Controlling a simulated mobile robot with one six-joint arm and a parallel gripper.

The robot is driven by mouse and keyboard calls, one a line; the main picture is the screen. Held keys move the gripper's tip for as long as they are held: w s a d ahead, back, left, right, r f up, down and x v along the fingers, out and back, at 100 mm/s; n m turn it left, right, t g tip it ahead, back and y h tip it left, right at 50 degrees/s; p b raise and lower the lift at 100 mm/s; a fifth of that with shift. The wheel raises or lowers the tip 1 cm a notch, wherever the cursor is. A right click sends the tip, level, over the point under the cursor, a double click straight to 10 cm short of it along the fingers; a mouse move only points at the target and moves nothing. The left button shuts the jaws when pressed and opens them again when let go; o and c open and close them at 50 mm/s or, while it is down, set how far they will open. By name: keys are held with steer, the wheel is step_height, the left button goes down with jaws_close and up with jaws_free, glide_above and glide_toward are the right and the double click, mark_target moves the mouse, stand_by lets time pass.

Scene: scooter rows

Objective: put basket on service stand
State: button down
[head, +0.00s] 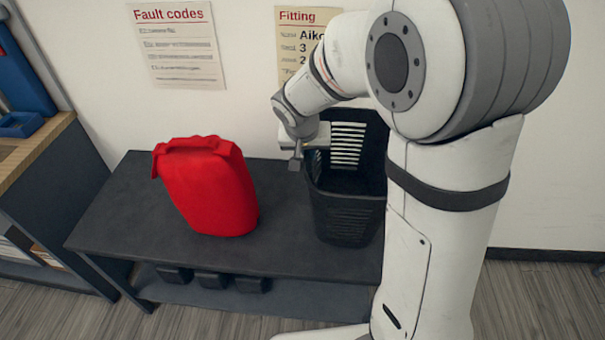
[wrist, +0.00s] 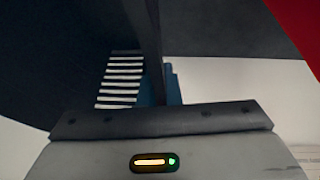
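The black slotted basket (head: 346,210) stands upright on the dark bench (head: 135,205), against the wall side and partly behind my arm. My gripper (head: 296,160) is at the basket's upper left edge, close to the rim. I cannot tell whether it touches the rim, and its finger gap is hidden. In the wrist view the dark basket wall (wrist: 45,50) fills the upper left, with pale slots showing through, and my gripper body covers the bottom. No service stand can be made out for certain.
A red jerry can (head: 208,190) stands on the bench left of the basket, with a gap between. Several dark blocks sit on the lower shelf (head: 310,297). A wood-topped cabinet (head: 40,165) is at the left. Fault codes and Fitting sheets hang on the wall.

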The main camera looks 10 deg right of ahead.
steer(key=shift+f+b, duration=0.45)
steer(key=shift+f, duration=2.5)
steer(key=shift+f, duration=0.2)
steer(key=c, duration=1.6)
jaws_free()
steer(key=shift+c, duration=0.2)
steer(key=shift+r, duration=0.1)
